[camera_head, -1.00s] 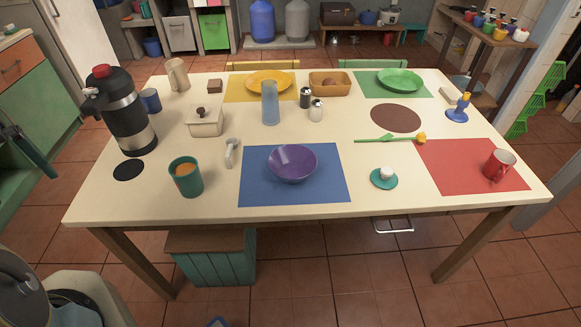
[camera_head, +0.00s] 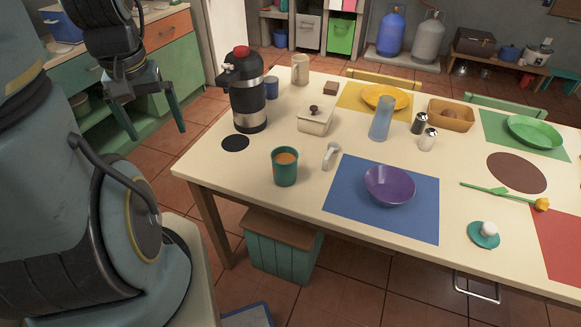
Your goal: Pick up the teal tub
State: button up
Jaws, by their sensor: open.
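The teal tub (camera_head: 285,168) stands upright near the table's front left edge. It is round and open at the top, with something orange-brown inside. My gripper (camera_head: 157,133) hangs at the upper left with its two fingers spread, pointing down. It is open and empty, to the left of the tub and well apart from it in the picture.
A black flask (camera_head: 246,95) with a red top stands behind the tub, on its left. A white lidded box (camera_head: 315,121) is behind. A teal crate (camera_head: 280,250) stands below.

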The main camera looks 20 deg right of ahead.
aim_at(284, 158)
jog(key=l+u, duration=0.1)
jog(key=u, duration=0.8)
jog(key=k+l+u, duration=0.2)
jog(key=k+u, duration=0.2)
jog(key=k+l+u, duration=0.15)
jog(key=k+u, duration=0.15)
jog(key=u, duration=0.15)
jog(key=k+u, duration=0.4)
jog(key=k+j, duration=0.15)
jog(key=k, duration=0.45)
jog(key=k+j+u, duration=0.15)
jog(key=k, duration=0.4)
